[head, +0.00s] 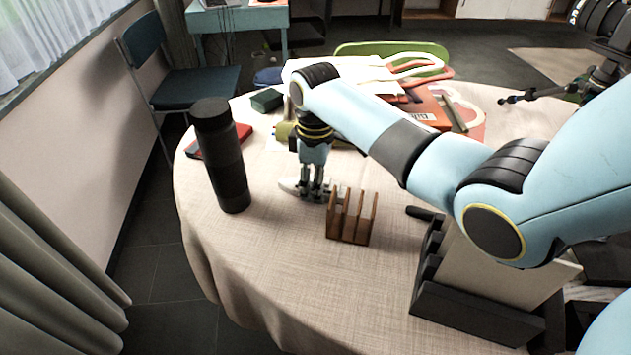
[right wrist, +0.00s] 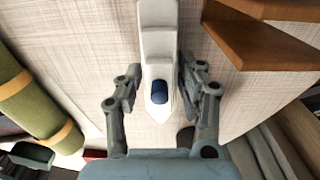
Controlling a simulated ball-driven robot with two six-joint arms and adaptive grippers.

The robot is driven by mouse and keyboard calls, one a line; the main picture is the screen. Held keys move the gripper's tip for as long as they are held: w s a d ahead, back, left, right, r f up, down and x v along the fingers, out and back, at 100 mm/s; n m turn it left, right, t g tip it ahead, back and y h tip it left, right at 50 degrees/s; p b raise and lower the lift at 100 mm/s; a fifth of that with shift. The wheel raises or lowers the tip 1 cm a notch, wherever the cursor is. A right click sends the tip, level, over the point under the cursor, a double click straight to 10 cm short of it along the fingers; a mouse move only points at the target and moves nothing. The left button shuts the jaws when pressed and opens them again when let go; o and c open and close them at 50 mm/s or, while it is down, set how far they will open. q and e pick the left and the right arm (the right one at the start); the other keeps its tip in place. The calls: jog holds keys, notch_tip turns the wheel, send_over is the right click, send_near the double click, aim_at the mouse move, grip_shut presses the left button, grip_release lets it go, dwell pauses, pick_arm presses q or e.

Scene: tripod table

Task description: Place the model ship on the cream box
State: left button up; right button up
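The model ship (right wrist: 158,45) is white with a dark blue part and lies on the tablecloth. In the head view only a pale end of it (head: 289,185) shows beside my right gripper (head: 316,192). In the right wrist view my right gripper (right wrist: 159,82) is open, with one finger on each side of the ship and narrow gaps beside it. A cream box-like block (head: 480,262) stands at the right front of the table, by a black stepped holder and partly hidden by my right arm. My left gripper is not in view.
A brown wooden slotted rack (head: 348,222) stands close to the right gripper; it also shows in the right wrist view (right wrist: 262,45). A tall black bottle (head: 222,160) stands at the left. An olive roll (right wrist: 30,105) lies nearby. The front-left tablecloth (head: 265,275) is clear.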

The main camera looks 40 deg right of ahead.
jog(key=shift+o, duration=1.4)
jog(key=shift+r, duration=0.15)
